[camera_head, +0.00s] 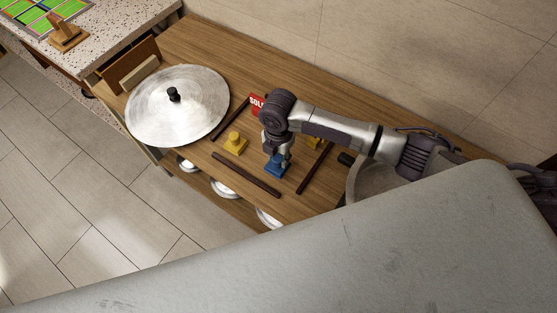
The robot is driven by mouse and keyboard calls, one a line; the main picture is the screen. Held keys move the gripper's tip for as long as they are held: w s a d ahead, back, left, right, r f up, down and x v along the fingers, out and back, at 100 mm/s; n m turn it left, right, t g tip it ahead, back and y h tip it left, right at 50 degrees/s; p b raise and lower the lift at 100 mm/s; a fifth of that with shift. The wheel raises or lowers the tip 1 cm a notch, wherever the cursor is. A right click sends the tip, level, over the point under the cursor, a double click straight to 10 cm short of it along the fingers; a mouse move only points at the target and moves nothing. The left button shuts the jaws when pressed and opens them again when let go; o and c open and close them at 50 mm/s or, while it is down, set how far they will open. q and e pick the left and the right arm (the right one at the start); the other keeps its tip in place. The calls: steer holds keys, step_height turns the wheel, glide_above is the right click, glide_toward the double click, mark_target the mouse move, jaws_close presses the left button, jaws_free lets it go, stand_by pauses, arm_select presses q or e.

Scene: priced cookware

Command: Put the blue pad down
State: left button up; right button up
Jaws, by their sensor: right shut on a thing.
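The blue pad (275,167) is a small blue block over the wooden table, inside an area edged by dark bars. My right gripper (277,154) points down and is shut on the upper part of the blue pad, hiding some of it. I cannot tell whether the pad's underside touches the table. My left gripper is not in view.
A red "SOLD" sign (257,103) and a large silver lid (180,108) stand on the wooden table (200,50).

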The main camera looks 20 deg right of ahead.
mark_target(279, 162)
step_height(279, 162, down, 2)
steer(key=shift+s+f, duration=0.1)
steer(key=shift+f, duration=0.55)
steer(key=shift+f, duration=0.1)
steer(key=o, duration=1)
steer(key=shift+r+p, duration=0.25)
steer(key=shift+p, duration=0.05)
step_height(279, 162, up, 12)
steer(key=shift+f+b, duration=0.1)
steer(key=shift+b, duration=0.8)
steer(key=shift+f, duration=0.1)
